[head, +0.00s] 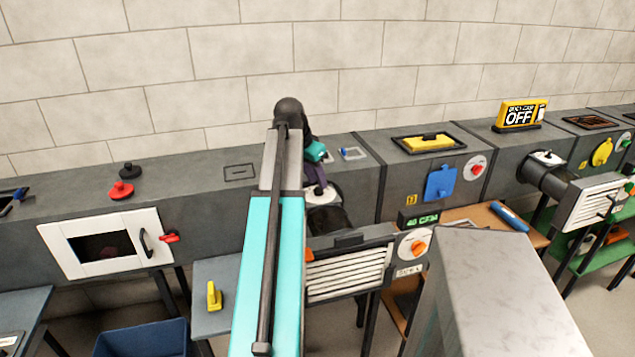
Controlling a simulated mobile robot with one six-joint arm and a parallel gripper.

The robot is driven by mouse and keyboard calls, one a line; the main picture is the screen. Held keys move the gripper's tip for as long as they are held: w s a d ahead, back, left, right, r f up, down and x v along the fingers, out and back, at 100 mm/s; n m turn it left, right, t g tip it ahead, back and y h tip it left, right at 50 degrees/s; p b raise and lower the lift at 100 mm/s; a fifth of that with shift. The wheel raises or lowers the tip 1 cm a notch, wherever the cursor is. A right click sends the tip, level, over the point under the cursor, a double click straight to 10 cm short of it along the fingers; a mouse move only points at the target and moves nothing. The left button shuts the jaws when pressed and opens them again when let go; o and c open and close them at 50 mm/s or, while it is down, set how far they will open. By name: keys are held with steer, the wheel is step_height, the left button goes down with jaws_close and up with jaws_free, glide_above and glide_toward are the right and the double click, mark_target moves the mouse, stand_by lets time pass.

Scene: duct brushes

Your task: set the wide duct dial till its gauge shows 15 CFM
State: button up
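An orange dial (418,246) sits on a round white plate at the right end of a wide louvred vent (350,274). A gauge (421,219) just above it shows 40 CFM in green. A small label (410,270) below the dial is too small to read surely. My gripper (319,188) is beyond my teal arm, low over a white round plate (323,195) on top of the duct, left of and behind the dial. Its fingers are small and partly hidden, so I cannot tell whether they are open or whether they touch anything.
A grey block (490,295) stands in the right foreground near the dial. A second louvred vent (595,204) is at the right. A yellow OFF sign (521,115) stands on the duct. A blue bin (140,338) and a small table with a yellow item (214,296) are lower left.

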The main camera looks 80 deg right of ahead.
mark_target(319, 190)
steer(key=shift+x, duration=1.15)
jaws_close()
steer(key=shift+n+p, duration=0.35)
steer(key=shift+n, duration=0.05)
steer(key=shift+s+a+r+n+t+p, duration=0.1)
steer(key=shift+n+t+p, duration=0.3)
steer(key=shift+n, duration=0.4)
steer(key=shift+n+t+h+p, duration=0.3)
steer(key=shift+n+t+p, duration=0.4)
steer(key=shift+n, duration=1)
